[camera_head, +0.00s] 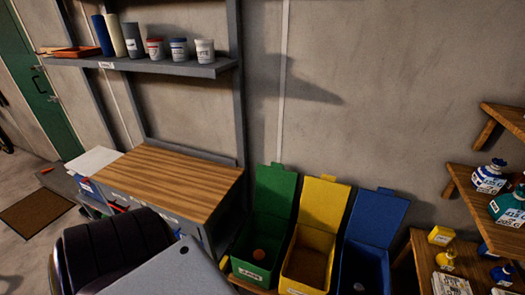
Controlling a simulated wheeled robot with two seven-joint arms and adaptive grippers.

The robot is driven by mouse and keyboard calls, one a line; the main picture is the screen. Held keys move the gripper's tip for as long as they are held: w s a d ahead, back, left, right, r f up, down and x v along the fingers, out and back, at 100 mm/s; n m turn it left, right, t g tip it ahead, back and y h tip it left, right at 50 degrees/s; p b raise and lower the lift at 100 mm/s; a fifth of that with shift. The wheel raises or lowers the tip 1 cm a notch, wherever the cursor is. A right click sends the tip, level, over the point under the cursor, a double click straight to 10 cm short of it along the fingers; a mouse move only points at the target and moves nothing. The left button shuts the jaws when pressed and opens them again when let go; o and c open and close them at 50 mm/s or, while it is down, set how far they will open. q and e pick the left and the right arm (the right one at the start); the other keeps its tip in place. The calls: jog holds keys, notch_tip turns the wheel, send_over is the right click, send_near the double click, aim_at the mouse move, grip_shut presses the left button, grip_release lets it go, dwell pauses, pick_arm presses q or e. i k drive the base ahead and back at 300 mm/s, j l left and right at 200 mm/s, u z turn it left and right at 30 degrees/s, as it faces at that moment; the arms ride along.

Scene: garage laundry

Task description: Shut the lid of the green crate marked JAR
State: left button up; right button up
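The green crate (243,268) stands on the low bench in the lower middle of the head view, at the left of a row of three crates. Its lid (276,190) is open and stands up at the back, near the wall. A pale label is on its front, but the lettering is too small to read for certain. A round orange-brown thing (259,254) lies inside. Neither of my grippers shows in this view.
A yellow crate (318,238) and a blue crate (363,255) stand close to its right, lids also up. A wood-topped cabinet (165,183) is to the left. Wooden shelves with bottles (489,178) are at the right. A dark rounded shape and grey panel cover the lower left.

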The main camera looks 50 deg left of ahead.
aim_at(276, 186)
jog(key=u, duration=1.4)
jog(key=l+z, duration=0.25)
jog(key=i+j, duration=0.05)
